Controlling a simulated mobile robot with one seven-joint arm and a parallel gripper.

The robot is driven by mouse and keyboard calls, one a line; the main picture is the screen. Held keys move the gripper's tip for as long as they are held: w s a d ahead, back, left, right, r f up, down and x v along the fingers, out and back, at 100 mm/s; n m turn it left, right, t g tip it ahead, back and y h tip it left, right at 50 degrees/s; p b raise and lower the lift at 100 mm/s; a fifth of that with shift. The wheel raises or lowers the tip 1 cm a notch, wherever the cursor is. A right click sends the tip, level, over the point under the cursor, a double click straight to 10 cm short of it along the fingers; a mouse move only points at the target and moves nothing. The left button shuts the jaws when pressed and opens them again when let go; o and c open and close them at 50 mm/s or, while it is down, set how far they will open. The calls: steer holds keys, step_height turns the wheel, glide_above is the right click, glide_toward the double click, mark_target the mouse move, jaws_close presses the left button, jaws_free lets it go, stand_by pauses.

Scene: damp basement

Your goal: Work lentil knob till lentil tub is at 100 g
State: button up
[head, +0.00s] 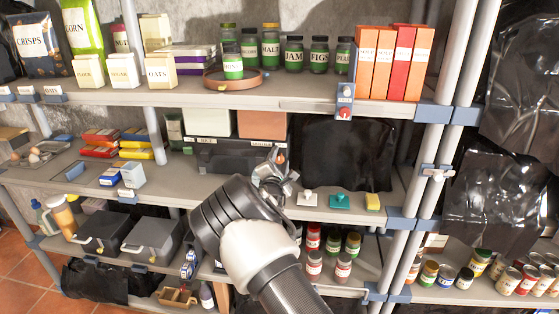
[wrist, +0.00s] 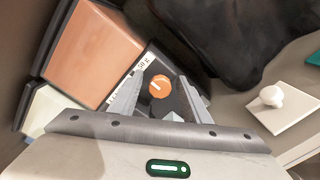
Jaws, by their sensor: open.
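The orange lentil hopper (head: 262,124) stands on a dark dispenser body (head: 225,155) on the middle shelf; it also shows in the wrist view (wrist: 95,50). The round orange knob (wrist: 159,86) has a pale pointer mark and sits on the dark front below the hopper. A pale label strip (wrist: 144,64) beside it carries small print, perhaps "50 g". My gripper (head: 280,165) is at the dispenser's right front. In the wrist view its open fingers (wrist: 160,98) are either side of the knob; contact cannot be told. I cannot make out the lentil tub or its weight.
A paler hopper (head: 207,122) adjoins the orange one. Right of my gripper lie a white plate with a round knob (head: 307,198), a teal piece (head: 340,201) and a yellow block (head: 372,201). Black plastic sheeting (head: 345,150) hangs behind. Jars (head: 333,243) stand below.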

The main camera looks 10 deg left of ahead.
steer(key=c, duration=1)
steer(key=shift+c, duration=0.2)
steer(key=shift+f+m+b, duration=0.1)
steer(key=shift+m+b, duration=0.3)
steer(key=shift+b, duration=0.25)
steer(key=shift+f+b, duration=0.1)
steer(key=shift+b, duration=0.35)
steer(key=m+b, duration=0.2)
steer(key=b, duration=0.1)
steer(key=shift+m, duration=0.4)
steer(key=m+b, duration=0.8)
steer(key=m, duration=0.1)
steer(key=shift+m, duration=0.4)
steer(key=m+b, duration=0.2)
steer(key=m, duration=0.2)
steer(key=shift+b, duration=0.4)
steer(key=shift+m, duration=0.3)
